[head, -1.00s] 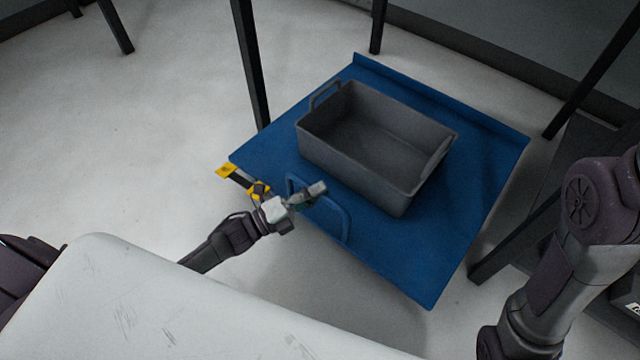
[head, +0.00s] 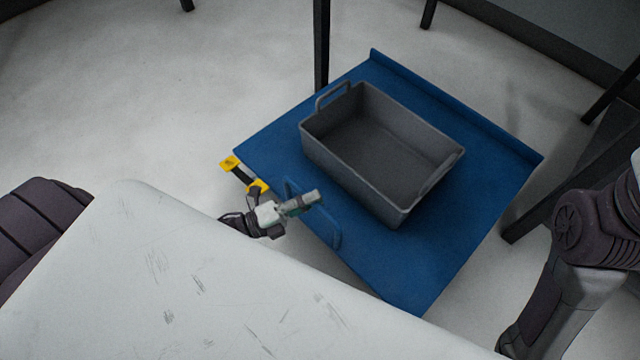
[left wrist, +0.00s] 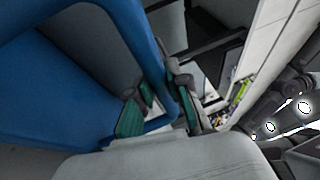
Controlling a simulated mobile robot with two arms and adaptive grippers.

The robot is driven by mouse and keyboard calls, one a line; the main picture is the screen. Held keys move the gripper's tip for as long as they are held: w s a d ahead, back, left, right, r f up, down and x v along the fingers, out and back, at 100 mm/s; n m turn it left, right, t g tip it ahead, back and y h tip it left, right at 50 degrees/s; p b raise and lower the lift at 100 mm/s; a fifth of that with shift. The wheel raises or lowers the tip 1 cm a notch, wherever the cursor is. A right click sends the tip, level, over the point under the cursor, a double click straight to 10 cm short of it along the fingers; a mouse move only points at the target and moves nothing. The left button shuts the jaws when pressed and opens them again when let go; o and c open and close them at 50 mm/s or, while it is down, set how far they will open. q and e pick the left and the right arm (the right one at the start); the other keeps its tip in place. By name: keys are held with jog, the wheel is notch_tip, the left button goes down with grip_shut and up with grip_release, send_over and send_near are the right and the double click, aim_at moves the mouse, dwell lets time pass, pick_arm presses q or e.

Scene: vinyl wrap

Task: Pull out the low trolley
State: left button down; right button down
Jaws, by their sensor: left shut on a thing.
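The low trolley (head: 450,255) is a flat blue platform on the floor with a raised lip along its far edge. Its blue loop handle (head: 337,238) stands at the near left edge. My left gripper (head: 305,203) is at this handle, shut on its bar. In the left wrist view, the green-padded fingers (left wrist: 160,112) lie on either side of the blue bar (left wrist: 148,45). The exact contact is partly hidden. My right arm shows at the right, but its gripper is out of view.
An empty grey bin (head: 318,150) with end handles sits on the trolley. Dark legs (head: 321,45) stand behind and to the right (head: 545,205). The floor at left (head: 120,100) is clear.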

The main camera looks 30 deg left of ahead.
pick_arm(q)
jog(key=shift+s+a, duration=0.2)
jog(key=shift+s, duration=0.25)
jog(key=shift+s+a, duration=0.2)
jog(key=shift+s, duration=0.25)
jog(key=c, duration=1.1)
grip_release()
jog(key=v, duration=1.2)
